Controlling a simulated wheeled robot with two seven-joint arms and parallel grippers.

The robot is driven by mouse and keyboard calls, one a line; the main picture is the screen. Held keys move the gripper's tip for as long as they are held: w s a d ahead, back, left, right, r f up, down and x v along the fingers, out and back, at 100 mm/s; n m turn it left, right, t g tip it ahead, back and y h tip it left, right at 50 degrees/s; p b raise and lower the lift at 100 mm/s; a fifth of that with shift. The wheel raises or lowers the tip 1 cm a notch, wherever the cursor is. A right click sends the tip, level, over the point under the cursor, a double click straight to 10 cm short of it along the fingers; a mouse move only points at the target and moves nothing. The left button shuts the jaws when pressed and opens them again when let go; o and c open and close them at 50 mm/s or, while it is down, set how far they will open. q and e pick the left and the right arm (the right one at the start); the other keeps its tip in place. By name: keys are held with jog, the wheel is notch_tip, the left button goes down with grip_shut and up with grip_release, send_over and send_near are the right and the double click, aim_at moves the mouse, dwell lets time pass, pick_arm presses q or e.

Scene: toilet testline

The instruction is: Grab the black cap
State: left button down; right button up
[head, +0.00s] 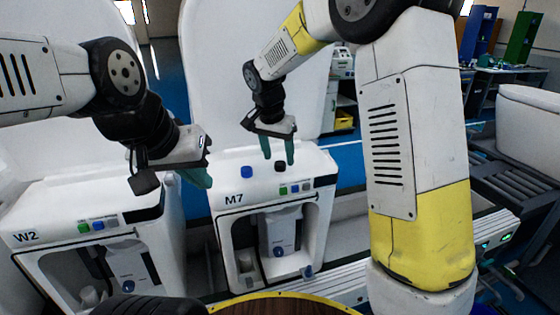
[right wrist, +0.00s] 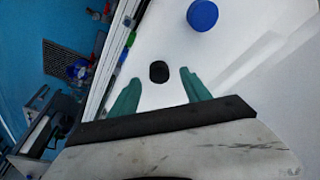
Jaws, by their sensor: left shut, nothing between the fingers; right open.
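The black cap (head: 280,166) sits on the white top of the M7 machine (head: 228,185). In the right wrist view the black cap (right wrist: 159,72) lies between and slightly beyond the tips of my right gripper's green fingers. My right gripper (head: 278,158) is open and points down over the machine top, with nothing held. My left gripper (head: 200,178) is shut and empty, in the air near the W2 machine (head: 40,205), well left of the cap.
A blue cap (head: 247,172) sits on the same top, left of the black cap; it also shows in the right wrist view (right wrist: 202,15). Green, blue and grey buttons (head: 295,188) line the machine's front edge. A conveyor (head: 350,275) runs at the right.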

jog(key=shift+x, duration=1.2)
grip_shut()
jog(key=shift+r, duration=0.2)
